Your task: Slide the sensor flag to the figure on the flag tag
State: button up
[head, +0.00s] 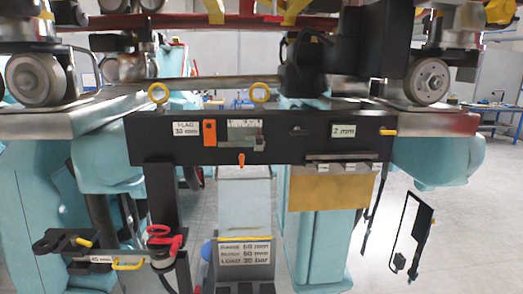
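A black bar crosses the middle of the head view. A white tag (186,129) at its left reads "30 mm" under a word that looks like "FLAG". An upright orange piece (210,133) with a dark spot sits just right of the tag. Beside it is a pale scale (244,124) with a grey-green piece (248,143) at its lower part and a small orange tip (241,159) below. I cannot tell for sure which piece is the sensor flag, nor read the scale. My gripper is not in view.
Two yellow rings (259,92) stand on the bar. Right of the scale are a "2 mm" tag (343,131) and a yellow lever (388,132). Red-handled parts (162,236) are at lower left. A thin black frame (410,235) is at right. Wheels stand on rails above.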

aim_at(259, 141)
jog(key=z, duration=0.3)
jog(key=i, duration=1.35)
jog(key=u, duration=0.35)
